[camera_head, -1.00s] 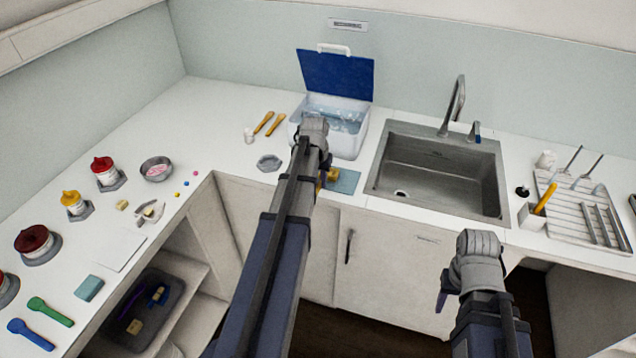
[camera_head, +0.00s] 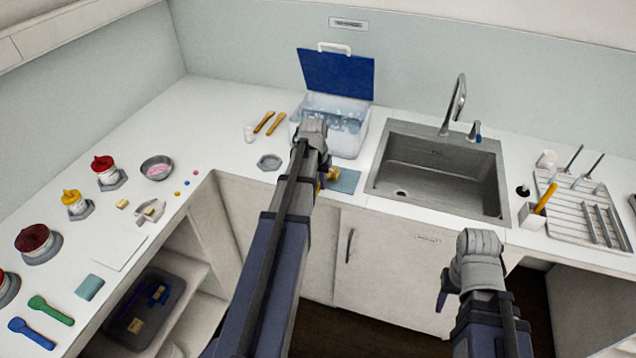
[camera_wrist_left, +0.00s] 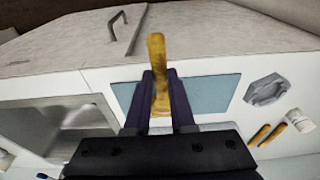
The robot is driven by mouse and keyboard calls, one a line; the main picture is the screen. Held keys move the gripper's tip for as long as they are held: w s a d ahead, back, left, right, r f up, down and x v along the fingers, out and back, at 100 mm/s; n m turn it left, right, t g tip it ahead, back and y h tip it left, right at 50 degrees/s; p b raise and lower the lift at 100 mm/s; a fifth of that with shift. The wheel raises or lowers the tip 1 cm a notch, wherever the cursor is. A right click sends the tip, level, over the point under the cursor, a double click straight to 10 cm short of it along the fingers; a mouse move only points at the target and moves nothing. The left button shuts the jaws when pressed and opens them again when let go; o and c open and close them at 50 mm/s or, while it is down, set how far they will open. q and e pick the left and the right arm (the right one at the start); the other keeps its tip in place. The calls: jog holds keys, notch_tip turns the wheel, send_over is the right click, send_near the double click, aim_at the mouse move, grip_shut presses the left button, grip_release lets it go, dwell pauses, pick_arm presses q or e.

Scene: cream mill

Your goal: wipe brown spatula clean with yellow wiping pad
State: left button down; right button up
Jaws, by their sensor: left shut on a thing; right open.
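In the head view my left gripper hides part of the pad (camera_head: 333,174), seen over the blue-grey mat (camera_head: 347,181). I cannot tell if the pad touches the mat. Two orange-brown spatulas (camera_head: 270,123) lie side by side on the counter, left of the open tub; I cannot tell which is the brown one. My right gripper (camera_head: 445,290) is open and empty, low before the cabinet.
An open tub (camera_head: 350,140) with a raised blue lid stands behind my left gripper. The sink (camera_head: 440,170) lies to its right, then a drying rack (camera_head: 590,220). Jars, a bowl (camera_head: 157,169) and blue and green scoops line the left counter.

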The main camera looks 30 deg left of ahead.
pick_arm(q)
jog(key=shift+w+a, duration=0.1)
jog(key=shift+w, duration=0.5)
jog(key=shift+s, duration=0.2)
jog(key=shift+s+d, duration=0.2)
jog(key=shift+s, duration=0.45)
jog(key=shift+w, duration=0.15)
jog(key=shift+w+a, duration=0.2)
jog(key=shift+w, duration=0.5)
